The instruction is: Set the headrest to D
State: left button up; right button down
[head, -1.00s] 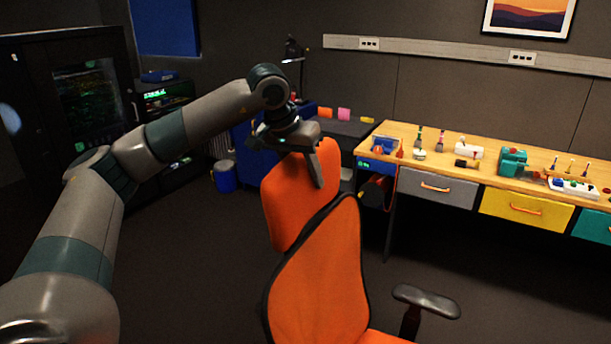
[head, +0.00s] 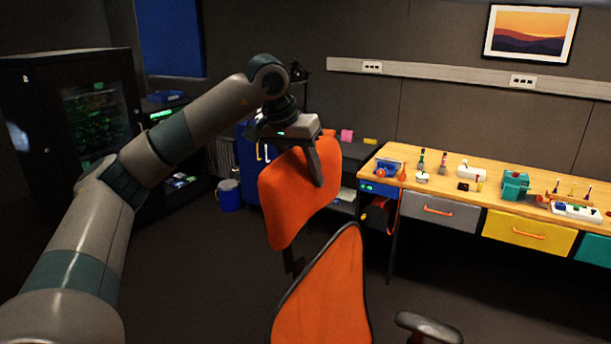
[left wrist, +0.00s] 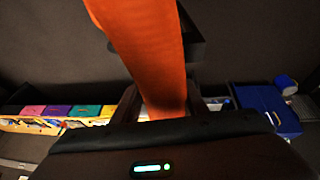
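The orange headrest (head: 298,195) belongs to the orange office chair, whose backrest (head: 325,295) stands below it. A dark post (head: 289,261) shows in the gap between headrest and backrest. My left gripper (head: 314,168) reaches over the headrest's top edge from above, one finger on the near face. In the left wrist view the headrest (left wrist: 150,45) runs between both fingers, which look closed on it. The far finger is hidden in the head view. No letter or height mark is readable on the post. My right gripper is not in view.
A workbench (head: 430,160) with tools and coloured drawers stands at the right. An armrest (head: 428,327) is at the lower right. A blue bucket (head: 229,195) and a dark cabinet (head: 75,120) stand at the left. Open floor lies around the chair.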

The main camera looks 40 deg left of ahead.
aim_at(297, 152)
pick_arm(q)
jog(key=o, duration=0.4)
jog(key=shift+a+r, duration=0.1)
jog(key=shift+r, duration=0.3)
jog(key=shift+o, duration=0.2)
jog(key=shift+s, duration=0.1)
jog(key=shift+f, duration=0.1)
jog(key=shift+s+r+b, duration=0.2)
jog(key=shift+r+b, duration=0.15)
jog(key=shift+r, duration=0.25)
jog(key=b+v, duration=0.2)
jog(key=v, duration=0.5)
jog(key=shift+s+r, duration=0.1)
jog(key=shift+r, duration=0.05)
jog(key=v, duration=0.6)
jog(key=shift+s+r, duration=0.1)
jog(key=shift+r, duration=0.15)
jog(key=shift+v, duration=1.2)
